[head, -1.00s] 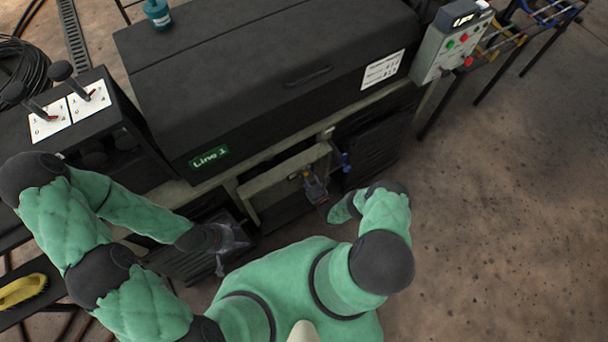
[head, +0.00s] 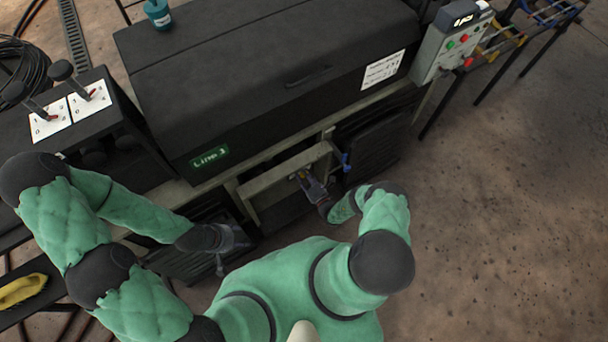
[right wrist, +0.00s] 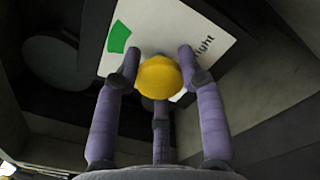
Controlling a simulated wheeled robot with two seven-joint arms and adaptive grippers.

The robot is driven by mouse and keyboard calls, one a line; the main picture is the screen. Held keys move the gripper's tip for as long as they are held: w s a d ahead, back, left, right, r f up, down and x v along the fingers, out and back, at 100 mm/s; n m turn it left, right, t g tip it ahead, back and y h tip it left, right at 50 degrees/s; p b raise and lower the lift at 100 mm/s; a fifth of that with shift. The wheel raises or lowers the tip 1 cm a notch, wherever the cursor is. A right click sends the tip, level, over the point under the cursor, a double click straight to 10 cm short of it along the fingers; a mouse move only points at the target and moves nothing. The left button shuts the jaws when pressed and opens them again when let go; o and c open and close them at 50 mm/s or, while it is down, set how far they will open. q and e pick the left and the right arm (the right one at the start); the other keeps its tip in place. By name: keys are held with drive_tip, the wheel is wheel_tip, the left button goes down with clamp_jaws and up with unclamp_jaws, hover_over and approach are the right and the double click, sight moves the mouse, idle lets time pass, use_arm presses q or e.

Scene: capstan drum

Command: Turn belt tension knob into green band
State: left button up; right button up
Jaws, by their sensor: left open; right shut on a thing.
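The yellow belt tension knob (right wrist: 160,74) is in the middle of the right wrist view. Behind it is a white dial plate (right wrist: 150,22) with a green band (right wrist: 119,37) up and left of the knob and partly hidden lettering ending in "ight" at its right. My right gripper (right wrist: 160,75) is shut on the knob, fingers on both sides. In the head view my right gripper (head: 308,184) reaches into the open lower bay of the machine, and the knob is not clear there. Any pointer on the knob is hidden. My left gripper (head: 235,238) is open and empty, left of the bay.
A yellow brush (head: 20,290) lies at lower left. Open floor lies to the right.

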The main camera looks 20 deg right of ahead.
drive_tip(key=m, duration=0.4)
drive_tip(key=shift+s+a+f+m, duration=0.1)
drive_tip(key=shift+f+m, duration=0.05)
drive_tip(key=shift+m, duration=0.25)
drive_tip(key=m, duration=0.3)
drive_tip(key=shift+a+m, duration=0.1)
drive_tip(key=shift+m, duration=0.2)
drive_tip(key=m, duration=0.3)
drive_tip(key=shift+a+m, duration=0.15)
drive_tip(key=shift+m, duration=1.85)
drive_tip(key=o, duration=1.1)
drive_tip(key=shift+o, duration=0.2)
drive_tip(key=shift+d, duration=0.2)
